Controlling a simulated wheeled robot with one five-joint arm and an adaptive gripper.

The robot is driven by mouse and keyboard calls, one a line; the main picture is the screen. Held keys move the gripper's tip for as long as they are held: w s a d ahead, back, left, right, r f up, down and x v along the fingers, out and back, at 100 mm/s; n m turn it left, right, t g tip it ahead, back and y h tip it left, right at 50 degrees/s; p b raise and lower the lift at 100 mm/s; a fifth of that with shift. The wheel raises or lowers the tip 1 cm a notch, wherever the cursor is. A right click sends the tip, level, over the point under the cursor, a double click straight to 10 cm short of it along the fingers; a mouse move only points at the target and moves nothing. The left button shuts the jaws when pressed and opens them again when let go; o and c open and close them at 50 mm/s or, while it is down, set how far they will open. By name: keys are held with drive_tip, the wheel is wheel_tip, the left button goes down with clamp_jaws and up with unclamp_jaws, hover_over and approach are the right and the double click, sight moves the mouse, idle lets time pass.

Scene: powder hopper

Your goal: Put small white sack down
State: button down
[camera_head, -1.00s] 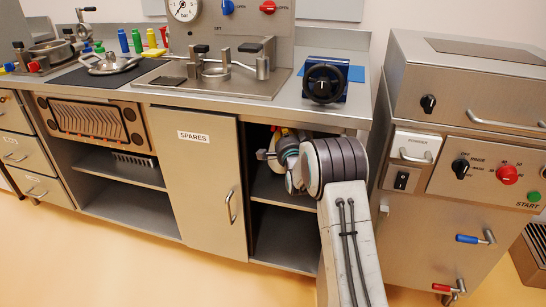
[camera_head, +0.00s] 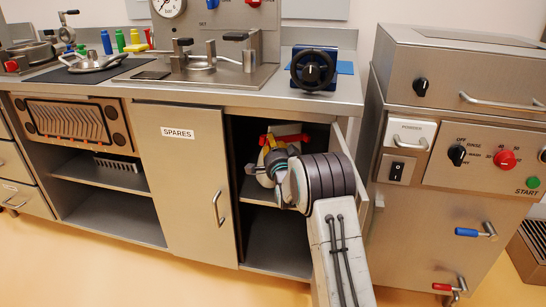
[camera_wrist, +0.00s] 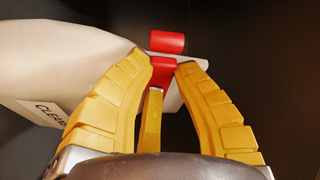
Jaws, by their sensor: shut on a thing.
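The small white sack (camera_wrist: 65,60) fills the upper left of the wrist view. It has a label that starts "CLEAN" and a red piece (camera_wrist: 163,72) at its narrow end. My gripper (camera_wrist: 166,62) has its yellow fingers closed around that narrow end, at the red piece. In the head view, white and red parts of the sack (camera_head: 262,172) show inside the open cupboard bay, at the upper shelf. My arm hides much of it. I cannot tell whether the sack touches the shelf.
The cupboard's upper shelf (camera_head: 255,191) is at the sack's level, with a lower space beneath. The closed SPARES door (camera_head: 182,175) bounds the bay on the left. An open door edge (camera_head: 341,140) stands at the right, close to my arm. The worktop (camera_head: 300,98) is above.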

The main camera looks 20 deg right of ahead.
drive_tip(key=shift+f+b, duration=0.3)
drive_tip(key=shift+f, duration=1.1)
drive_tip(key=c, duration=1.4)
unclamp_jaws()
drive_tip(key=shift+f, duration=0.2)
drive_tip(key=o, duration=0.3)
drive_tip(key=shift+r, duration=0.1)
drive_tip(key=shift+s, duration=0.1)
